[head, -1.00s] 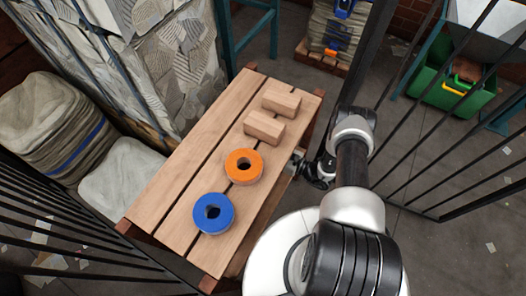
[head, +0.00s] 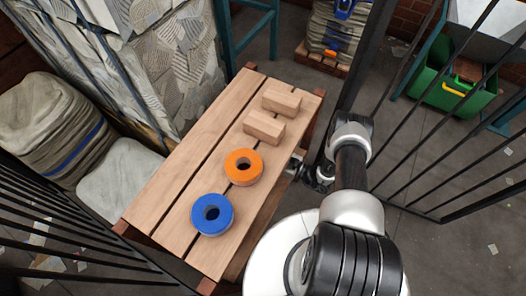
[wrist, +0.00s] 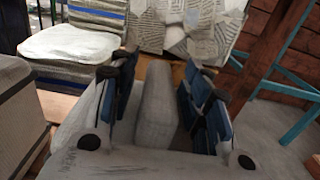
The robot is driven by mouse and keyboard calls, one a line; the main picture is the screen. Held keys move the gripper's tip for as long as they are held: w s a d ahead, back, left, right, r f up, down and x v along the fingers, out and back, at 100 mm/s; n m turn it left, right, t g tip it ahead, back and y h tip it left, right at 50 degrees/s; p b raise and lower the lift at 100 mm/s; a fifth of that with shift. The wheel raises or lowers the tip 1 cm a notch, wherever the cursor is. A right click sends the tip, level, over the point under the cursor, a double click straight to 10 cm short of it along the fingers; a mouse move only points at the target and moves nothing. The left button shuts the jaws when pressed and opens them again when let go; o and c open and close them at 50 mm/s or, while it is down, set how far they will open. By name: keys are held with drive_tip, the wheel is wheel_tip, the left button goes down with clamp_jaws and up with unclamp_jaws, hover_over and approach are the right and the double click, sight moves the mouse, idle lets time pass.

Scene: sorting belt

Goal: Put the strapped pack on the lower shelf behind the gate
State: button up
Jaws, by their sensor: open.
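My gripper (wrist: 158,100) is open; its two blue-padded fingers stand apart on either side of a pale grey slab-like thing (wrist: 155,98). The slab stands upright between the fingers, and I cannot tell whether they touch it. I see no strap on it, so I cannot say it is the strapped pack. In the head view my gripper is mostly hidden at the bench's right side, below the top. A low wooden surface shows behind the slab in the wrist view; it may be the lower shelf. I cannot make out which part is the gate.
The slatted bench (head: 165,195) carries a blue ring (head: 197,222), an orange ring (head: 232,176) and two wooden blocks (head: 264,127). Grey bales with a blue strap (head: 62,160) stand left. Black bars (head: 425,150) stand right, near a green bin (head: 470,100). A woven-looking block (wrist: 20,110) stands left in the wrist view.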

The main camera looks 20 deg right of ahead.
drive_tip(key=shift+d+r, duration=0.1)
drive_tip(key=shift+r, duration=0.05)
drive_tip(key=p+v, duration=0.2)
drive_tip(key=v, duration=1)
idle(0.3)
